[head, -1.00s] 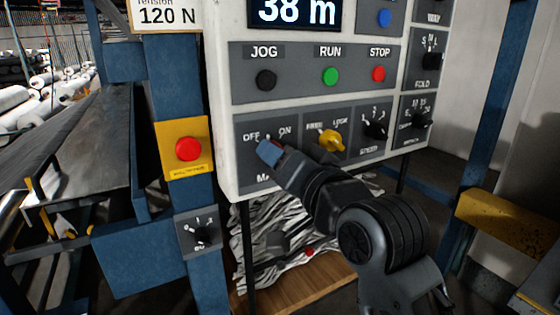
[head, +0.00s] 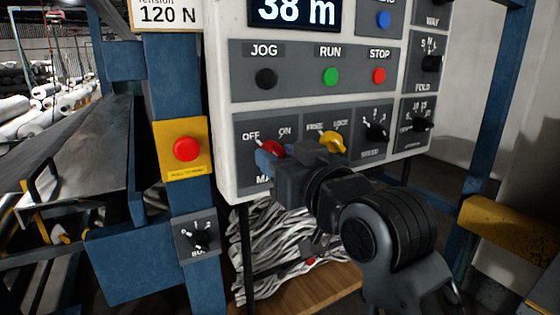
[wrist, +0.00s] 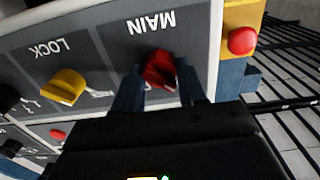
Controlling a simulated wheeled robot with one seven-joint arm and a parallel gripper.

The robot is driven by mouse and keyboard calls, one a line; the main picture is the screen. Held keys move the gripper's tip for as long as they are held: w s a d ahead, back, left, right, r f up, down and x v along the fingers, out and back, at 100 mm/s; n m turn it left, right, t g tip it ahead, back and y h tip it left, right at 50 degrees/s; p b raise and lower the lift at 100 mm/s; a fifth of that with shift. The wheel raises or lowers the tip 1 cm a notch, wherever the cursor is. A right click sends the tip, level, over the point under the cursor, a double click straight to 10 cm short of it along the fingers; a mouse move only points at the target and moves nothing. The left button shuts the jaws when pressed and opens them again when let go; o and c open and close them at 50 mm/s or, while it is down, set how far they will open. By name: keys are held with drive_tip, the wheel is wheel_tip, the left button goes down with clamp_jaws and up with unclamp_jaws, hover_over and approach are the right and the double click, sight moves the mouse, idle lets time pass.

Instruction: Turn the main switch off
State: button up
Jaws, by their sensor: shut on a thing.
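The main switch is a red rotary knob (head: 272,147) at the lower left of the white control panel (head: 222,105). OFF is printed at its upper left and ON at its upper right. In the wrist view, which is upside down, the red knob (wrist: 159,70) sits under the word MAIN between two blue fingers. My gripper (head: 267,157) is shut on the knob from its sides; it also shows in the wrist view (wrist: 158,90). The gripper hides part of the knob and most of the MAIN label in the head view. I cannot tell exactly where the knob points.
A yellow FREE/LOCK knob (head: 333,143) stands close to the right of my gripper. JOG, RUN and STOP buttons (head: 378,76) are above. A red button on a yellow plate (head: 187,149) is on the blue post to the left. White tangled material lies below the panel.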

drive_tip(key=shift+f, duration=0.1)
idle(0.4)
drive_tip(key=o, duration=1.1)
drive_tip(key=shift+c, duration=0.2)
drive_tip(key=b+v, duration=0.1)
drive_tip(key=v, duration=0.6)
drive_tip(key=shift+s+d, duration=0.25)
drive_tip(key=shift+s, duration=0.1)
drive_tip(key=s+d+f+m+h, duration=0.2)
drive_tip(key=s+d+f, duration=0.25)
drive_tip(key=f, duration=0.25)
drive_tip(key=s+d+f+m+t+h, duration=0.1)
drive_tip(key=s+d+f+m+h, duration=0.15)
drive_tip(key=s+f, duration=0.35)
drive_tip(key=s+d+f+m+h, duration=0.25)
drive_tip(key=d+f, duration=0.25)
drive_tip(key=f, duration=0.3)
drive_tip(key=s+d+f+h, duration=0.1)
drive_tip(key=s+d, duration=0.2)
drive_tip(key=s, duration=0.6)
drive_tip(key=s+d+f+h, duration=0.1)
drive_tip(key=s+d, duration=0.2)
drive_tip(key=s, duration=0.6)
drive_tip(key=s+d+f+g+h, duration=0.1)
drive_tip(key=s+d, duration=0.2)
drive_tip(key=s, duration=0.6)
drive_tip(key=shift+f, duration=0.3)
